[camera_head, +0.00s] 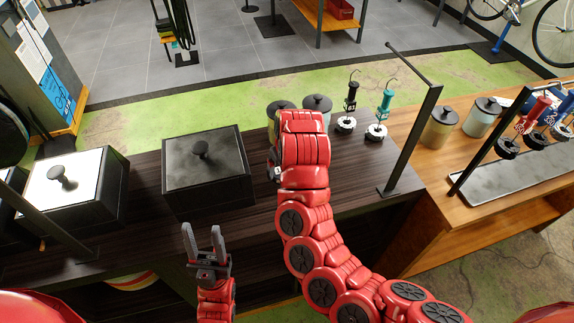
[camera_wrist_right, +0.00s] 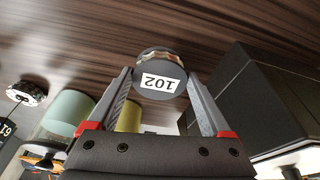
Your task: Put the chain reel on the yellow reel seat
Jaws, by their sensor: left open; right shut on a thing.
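In the right wrist view my right gripper (camera_wrist_right: 159,78) is shut on a dark round piece (camera_wrist_right: 158,86) with a white "102" label. A copper and silver band shows at its far side. I take this to be the chain reel's handle; most of the reel is hidden. Dark wood is behind it. In the head view my right arm's end (camera_head: 302,150) hides this gripper and its load. My left gripper (camera_head: 203,236) is open and empty, in front of the dark table (camera_head: 250,215). I cannot make out a yellow reel seat in either view.
Two black boxes with knobbed lids, one white-topped (camera_head: 70,185) and one dark (camera_head: 205,165), stand left. A metal tray (camera_head: 520,165) is further right.

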